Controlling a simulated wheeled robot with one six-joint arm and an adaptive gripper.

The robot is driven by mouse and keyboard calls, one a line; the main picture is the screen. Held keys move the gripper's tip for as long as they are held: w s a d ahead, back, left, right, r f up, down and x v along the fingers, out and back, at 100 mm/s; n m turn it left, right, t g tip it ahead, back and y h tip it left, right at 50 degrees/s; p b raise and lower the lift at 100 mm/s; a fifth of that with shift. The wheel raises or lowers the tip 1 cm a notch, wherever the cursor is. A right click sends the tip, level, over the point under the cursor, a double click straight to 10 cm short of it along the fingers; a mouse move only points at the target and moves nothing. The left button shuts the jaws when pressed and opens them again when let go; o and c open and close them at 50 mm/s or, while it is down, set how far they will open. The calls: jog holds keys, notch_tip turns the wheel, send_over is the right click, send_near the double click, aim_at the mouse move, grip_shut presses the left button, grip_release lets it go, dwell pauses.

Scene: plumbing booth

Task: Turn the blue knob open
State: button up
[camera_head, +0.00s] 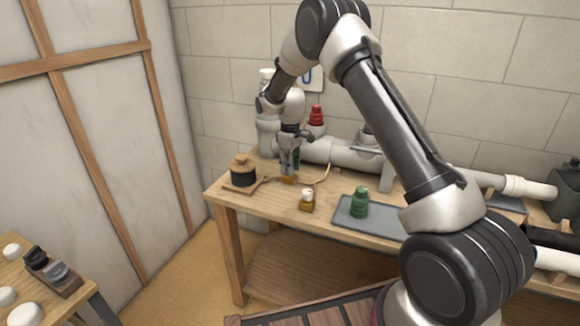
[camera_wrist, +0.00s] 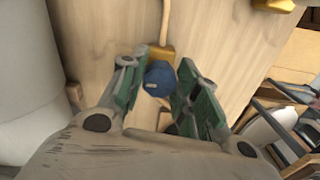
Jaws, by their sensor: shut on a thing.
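The blue knob (camera_wrist: 160,77) is round, with a small pale mark on its face. In the wrist view it sits between the two green-padded fingers of my gripper (camera_wrist: 164,72), which is shut on it. A brass-yellow fitting (camera_wrist: 152,54) with a pale tube shows just beyond the knob. In the head view my gripper (camera_head: 289,168) points down at the left part of the wooden workbench (camera_head: 226,193), and the knob is hidden there by the fingers.
A black pot with a wooden lid (camera_head: 243,172) stands left of my gripper. A small brass piece with a white top (camera_head: 307,200) and a green bottle (camera_head: 359,203) on a grey mat (camera_head: 384,224) are to the right. White pipes (camera_head: 345,153) run behind, near a red knob (camera_head: 316,115).

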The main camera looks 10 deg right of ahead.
dwell(0.4)
jog(key=o, duration=1)
notch_tip(320, 180, up, 12)
jog(key=shift+d, duration=0.1)
